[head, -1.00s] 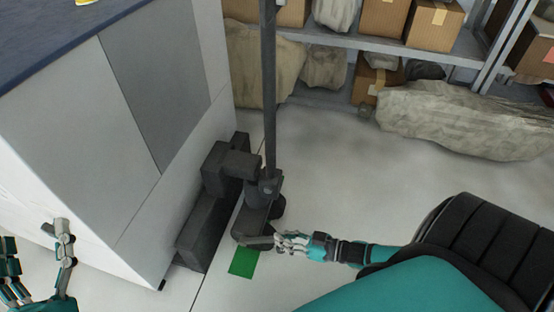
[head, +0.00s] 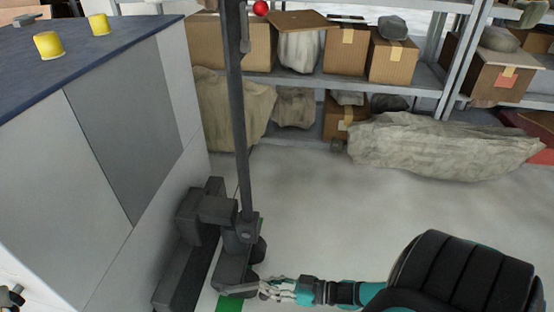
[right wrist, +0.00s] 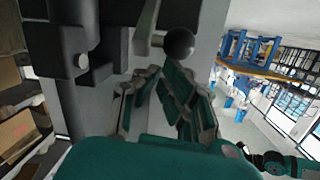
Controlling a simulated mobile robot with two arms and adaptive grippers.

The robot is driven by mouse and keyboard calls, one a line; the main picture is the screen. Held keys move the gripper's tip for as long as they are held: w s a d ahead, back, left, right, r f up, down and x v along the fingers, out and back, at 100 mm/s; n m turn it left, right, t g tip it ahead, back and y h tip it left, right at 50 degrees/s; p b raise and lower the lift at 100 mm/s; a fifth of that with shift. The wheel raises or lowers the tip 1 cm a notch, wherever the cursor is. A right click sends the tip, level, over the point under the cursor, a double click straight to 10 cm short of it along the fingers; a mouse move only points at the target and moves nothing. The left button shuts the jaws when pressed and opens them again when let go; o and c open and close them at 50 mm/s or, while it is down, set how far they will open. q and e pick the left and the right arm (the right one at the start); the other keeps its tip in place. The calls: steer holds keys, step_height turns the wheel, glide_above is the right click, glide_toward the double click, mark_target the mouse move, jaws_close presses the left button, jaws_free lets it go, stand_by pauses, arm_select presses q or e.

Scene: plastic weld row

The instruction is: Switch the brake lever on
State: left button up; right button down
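A dark grey mechanism (head: 240,245) stands on the floor at the foot of a tall dark post (head: 240,120). A flat dark bar (head: 232,281), which looks like the brake lever, sticks out low from it above a green floor patch (head: 230,303). My right gripper (head: 264,288) is beside the bar's end; touching is unclear. In the right wrist view its fingers (right wrist: 157,75) lean together and look shut, with nothing clearly between them. A dark round knob (right wrist: 179,43) is just beyond them. Only a bit of my left gripper (head: 12,297) shows at the left edge.
A white cabinet (head: 60,190) with yellow buttons (head: 48,45) on top stands left of the post. Shelving (head: 300,82) with boxes and wrapped bundles is behind. A large wrapped bundle (head: 440,148) lies low at right. The floor (head: 350,220) between is clear.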

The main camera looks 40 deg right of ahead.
step_height(320, 180, up, 4)
steer(key=w+p, duration=0.2)
steer(key=p, duration=0.2)
arm_select(q)
step_height(320, 180, down, 21)
steer(key=a+g+y+p, duration=0.1)
steer(key=g+y, duration=0.3)
steer(key=g, duration=1)
steer(key=shift+s+a+n+y, duration=0.15)
steer(key=shift+a+n+y, duration=0.15)
steer(key=shift+a, duration=0.55)
arm_select(e)
steer(key=f+v, duration=0.1)
steer(key=v, duration=0.9)
steer(key=shift+s, duration=0.2)
arm_select(q)
steer(key=shift+r, duration=0.1)
arm_select(e)
steer(key=shift+a+f, duration=0.1)
steer(key=shift+a, duration=0.1)
